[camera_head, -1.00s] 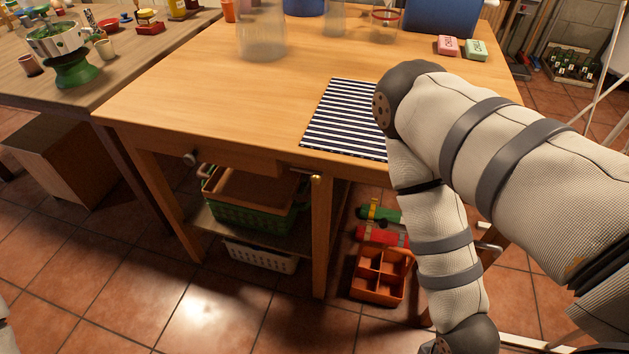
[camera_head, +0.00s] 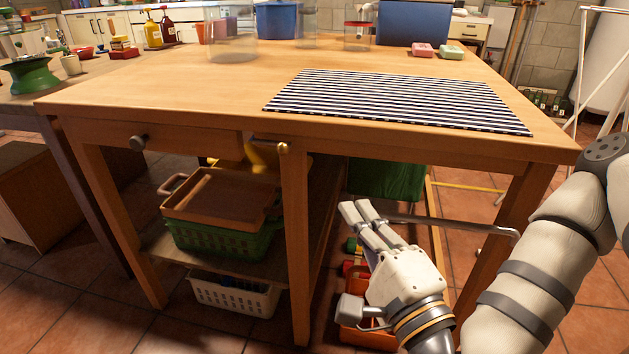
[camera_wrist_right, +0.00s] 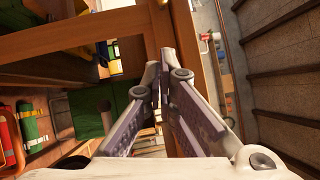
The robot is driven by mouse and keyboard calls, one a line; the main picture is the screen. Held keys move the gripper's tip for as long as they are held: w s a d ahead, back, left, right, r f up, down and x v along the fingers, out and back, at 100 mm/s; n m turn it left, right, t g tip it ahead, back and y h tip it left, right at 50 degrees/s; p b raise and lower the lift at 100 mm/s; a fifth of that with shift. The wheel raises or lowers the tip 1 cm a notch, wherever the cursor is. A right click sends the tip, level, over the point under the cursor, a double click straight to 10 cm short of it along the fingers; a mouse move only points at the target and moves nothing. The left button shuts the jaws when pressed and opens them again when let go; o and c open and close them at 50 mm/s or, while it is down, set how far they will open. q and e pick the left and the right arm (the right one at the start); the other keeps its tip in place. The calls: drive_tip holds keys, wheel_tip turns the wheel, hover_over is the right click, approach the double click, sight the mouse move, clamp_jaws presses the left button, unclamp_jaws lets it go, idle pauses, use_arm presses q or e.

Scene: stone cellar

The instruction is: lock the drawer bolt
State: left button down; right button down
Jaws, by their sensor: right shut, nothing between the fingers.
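The wooden table's drawer (camera_head: 190,140) is at the table's front left, with a dark round knob (camera_head: 138,142). Its front looks flush with the frame. The drawer bolt (camera_head: 283,147) shows as a small brass knob by the top of the table leg, right of the drawer. Whether its rod is across or drawn back is too small to tell. My right gripper (camera_head: 358,210) is shut and empty, below the tabletop and to the right of that leg, apart from the bolt. Its closed fingers also show in the right wrist view (camera_wrist_right: 160,80). My left gripper is out of view.
A striped mat (camera_head: 400,100) lies on the tabletop (camera_head: 200,95). Under the table are a brown tray (camera_head: 215,195), a green basket (camera_head: 222,240) and a white basket (camera_head: 235,297). An orange caddy (camera_head: 365,338) stands behind my right gripper. The floor before the drawer is clear.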

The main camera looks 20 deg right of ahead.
sight(283, 149)
drive_tip(key=shift+w, duration=0.1)
drive_tip(key=w+a+r+b, duration=0.2)
drive_tip(key=w, duration=1)
drive_tip(key=shift+w+a+b, duration=0.35)
drive_tip(key=w+a, duration=0.2)
drive_tip(key=a, duration=0.1)
